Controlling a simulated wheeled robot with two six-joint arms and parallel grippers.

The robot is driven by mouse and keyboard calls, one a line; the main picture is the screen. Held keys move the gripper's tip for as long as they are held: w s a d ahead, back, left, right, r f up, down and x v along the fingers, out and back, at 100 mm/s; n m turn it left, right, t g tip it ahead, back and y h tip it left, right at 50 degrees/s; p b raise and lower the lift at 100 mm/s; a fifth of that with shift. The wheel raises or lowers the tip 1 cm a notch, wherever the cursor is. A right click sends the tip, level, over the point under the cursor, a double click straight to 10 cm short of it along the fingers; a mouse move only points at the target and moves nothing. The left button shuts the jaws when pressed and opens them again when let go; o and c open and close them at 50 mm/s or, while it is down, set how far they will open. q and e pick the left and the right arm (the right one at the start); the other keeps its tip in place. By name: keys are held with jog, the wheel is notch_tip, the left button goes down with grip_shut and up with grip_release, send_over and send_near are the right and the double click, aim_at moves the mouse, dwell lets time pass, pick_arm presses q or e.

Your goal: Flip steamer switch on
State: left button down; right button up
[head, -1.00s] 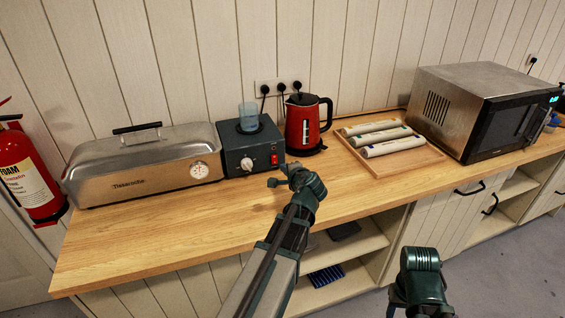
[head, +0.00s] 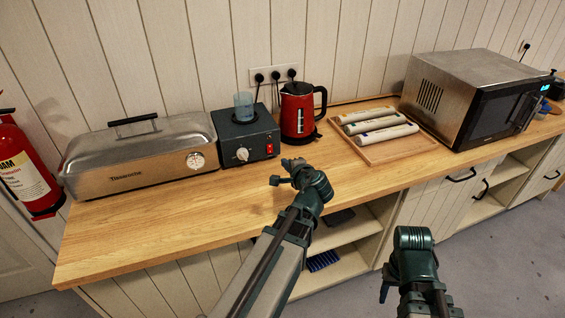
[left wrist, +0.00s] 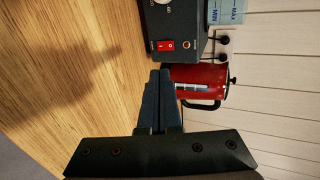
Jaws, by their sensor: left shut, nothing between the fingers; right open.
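The steamer is a long steel box (head: 140,160) with a black handle and a round gauge, beside a dark control box (head: 240,134) with a white knob. The red rocker switch (head: 270,149) is on the control box's front; it also shows in the left wrist view (left wrist: 166,45). My left gripper (head: 284,172) is shut and empty, over the counter in front of the control box. In the left wrist view its fingertips (left wrist: 160,76) point at the switch, with a gap between. My right gripper (head: 385,290) is open and empty, in front of the counter.
A red kettle (head: 298,115) stands just right of the control box, and a clear cup (head: 243,106) sits on the box. A wooden tray (head: 405,144) with rolls and a microwave (head: 470,95) are further right. A fire extinguisher (head: 25,175) is at left. The front counter is clear.

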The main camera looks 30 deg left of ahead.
aim_at(270, 152)
pick_arm(q)
jog(key=f+m+b, duration=0.1)
jog(key=m+b, duration=0.2)
jog(key=m, duration=0.1)
jog(key=f+m+t+y+b, duration=0.1)
jog(key=f+m+b, duration=0.1)
jog(key=m, duration=0.3)
jog(key=f+m+y+b, duration=0.1)
jog(key=m+b, duration=0.3)
jog(key=shift+s+d+f+t, duration=0.25)
jog(key=shift+s+f+t, duration=0.05)
jog(key=shift+f, duration=0.1)
jog(key=m+b, duration=0.1)
jog(key=m, duration=0.2)
jog(key=shift+f, duration=0.15)
jog(key=shift+d+m+y+b, duration=0.15)
jog(key=shift+m+y+b, duration=0.15)
jog(key=shift+m, duration=0.5)
jog(key=b+x, duration=0.1)
jog(key=x, duration=1.3)
jog(key=shift+w+d+b, duration=0.1)
jog(key=shift+w+b, duration=0.05)
jog(key=shift+b, duration=0.15)
